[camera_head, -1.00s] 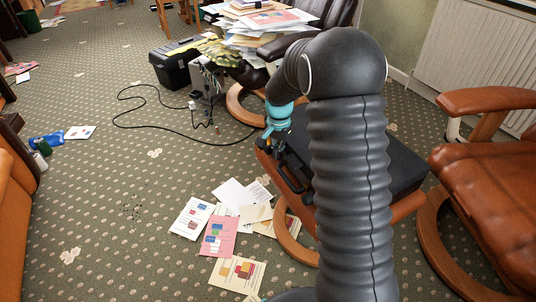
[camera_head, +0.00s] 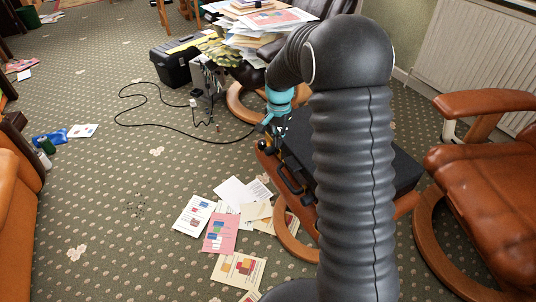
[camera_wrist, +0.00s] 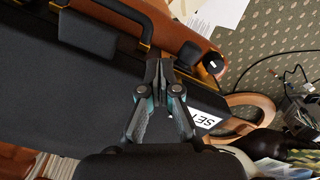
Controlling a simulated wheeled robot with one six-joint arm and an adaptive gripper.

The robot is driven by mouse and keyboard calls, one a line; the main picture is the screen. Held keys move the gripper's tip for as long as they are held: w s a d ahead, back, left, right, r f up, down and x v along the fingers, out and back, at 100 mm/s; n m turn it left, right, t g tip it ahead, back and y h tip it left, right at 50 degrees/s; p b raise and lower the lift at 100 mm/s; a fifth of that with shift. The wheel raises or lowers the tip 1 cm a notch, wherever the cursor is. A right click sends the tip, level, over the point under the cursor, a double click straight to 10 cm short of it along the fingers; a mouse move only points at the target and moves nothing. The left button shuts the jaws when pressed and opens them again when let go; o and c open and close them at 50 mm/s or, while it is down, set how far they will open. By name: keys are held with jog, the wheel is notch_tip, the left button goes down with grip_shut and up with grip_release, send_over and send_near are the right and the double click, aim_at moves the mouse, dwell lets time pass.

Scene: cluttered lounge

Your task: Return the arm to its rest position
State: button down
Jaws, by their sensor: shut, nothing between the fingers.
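My arm rises in front of the head camera, bent at the top, with its gripper (camera_head: 268,126) hanging over the left edge of a black case. In the wrist view my gripper (camera_wrist: 160,65) is shut and empty, its fingertips together above the black case (camera_wrist: 105,68). The case also shows in the head view (camera_head: 398,165), lying on a brown leather footstool (camera_head: 403,205); my arm hides much of both. In the wrist view the case has a handle and a white label with letters.
A brown armchair (camera_head: 490,190) stands close on the right, by a radiator (camera_head: 475,60). Papers (camera_head: 220,232) lie on the floor left of the footstool. A black cable (camera_head: 150,125) runs to a grey device (camera_head: 205,82) near a black toolbox (camera_head: 172,68). Carpet at left centre is mostly clear.

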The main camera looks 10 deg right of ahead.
dwell(0.4)
jog(key=s+r+n+t, duration=0.3)
jog(key=s+r+n, duration=0.1)
jog(key=s+r, duration=1.2)
jog(key=s+r+n+t, duration=0.2)
jog(key=s+n, duration=0.2)
jog(key=s, duration=1.2)
jog(key=shift+s+d+t, duration=0.3)
jog(key=shift+d, duration=0.1)
